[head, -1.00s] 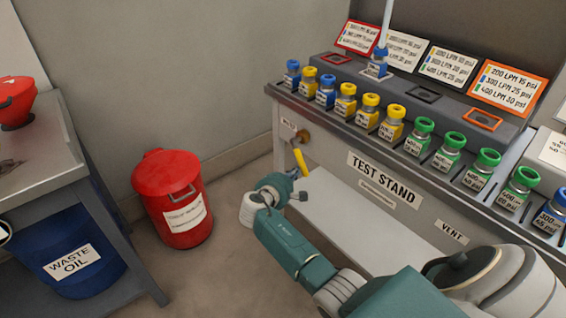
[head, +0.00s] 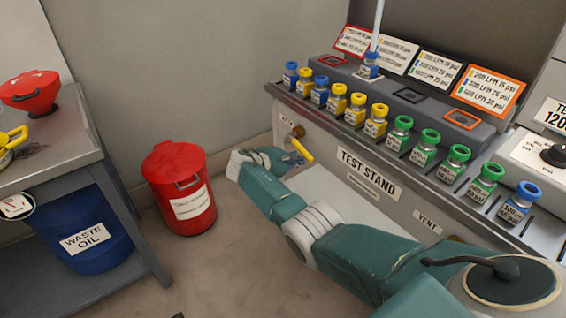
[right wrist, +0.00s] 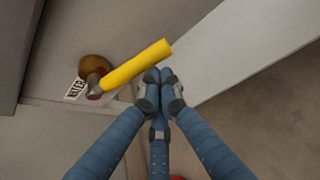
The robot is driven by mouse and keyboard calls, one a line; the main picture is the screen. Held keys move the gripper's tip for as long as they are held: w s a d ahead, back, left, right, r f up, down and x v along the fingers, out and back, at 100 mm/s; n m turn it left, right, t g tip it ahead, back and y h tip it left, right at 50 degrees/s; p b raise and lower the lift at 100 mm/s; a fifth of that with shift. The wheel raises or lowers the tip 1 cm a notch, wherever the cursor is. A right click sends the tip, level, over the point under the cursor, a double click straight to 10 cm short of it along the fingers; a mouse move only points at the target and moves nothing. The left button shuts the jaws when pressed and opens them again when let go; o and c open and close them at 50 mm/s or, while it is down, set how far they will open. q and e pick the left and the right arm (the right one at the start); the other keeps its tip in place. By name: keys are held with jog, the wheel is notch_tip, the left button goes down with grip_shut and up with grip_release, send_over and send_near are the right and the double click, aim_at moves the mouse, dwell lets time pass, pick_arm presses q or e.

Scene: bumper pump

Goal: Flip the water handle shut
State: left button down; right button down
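The yellow water handle (head: 302,150) hangs from a brass valve (head: 298,131) on the left part of the test stand's front. In the right wrist view the handle (right wrist: 138,65) slants from the brass valve (right wrist: 95,67) up toward the right, with a partly hidden label beside the valve. My right gripper (head: 296,158) is close by the handle. In the right wrist view its blue fingers (right wrist: 160,78) come together at the tips, just beside the handle's free end, with nothing visible between them. I cannot tell whether they touch the handle. My left gripper is not in view.
The test stand (head: 368,172) carries a row of blue, yellow and green bottles along its front edge. A red bin (head: 180,185) stands on the floor at left. A grey table (head: 60,150) with a red funnel (head: 40,92) and a blue waste oil drum (head: 85,235) is farther left.

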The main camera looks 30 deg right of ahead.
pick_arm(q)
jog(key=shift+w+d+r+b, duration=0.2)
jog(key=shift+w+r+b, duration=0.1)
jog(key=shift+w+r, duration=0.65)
pick_arm(e)
jog(key=shift+s+r+n+g, duration=0.25)
jog(key=shift+r+n+g, duration=0.55)
jog(key=shift+r+g, duration=0.15)
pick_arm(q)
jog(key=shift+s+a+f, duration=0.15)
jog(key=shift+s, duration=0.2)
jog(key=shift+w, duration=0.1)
pick_arm(e)
jog(key=shift+r, duration=0.1)
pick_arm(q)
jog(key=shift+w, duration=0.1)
pick_arm(e)
jog(key=v, duration=1.2)
jog(key=shift+s, duration=0.1)
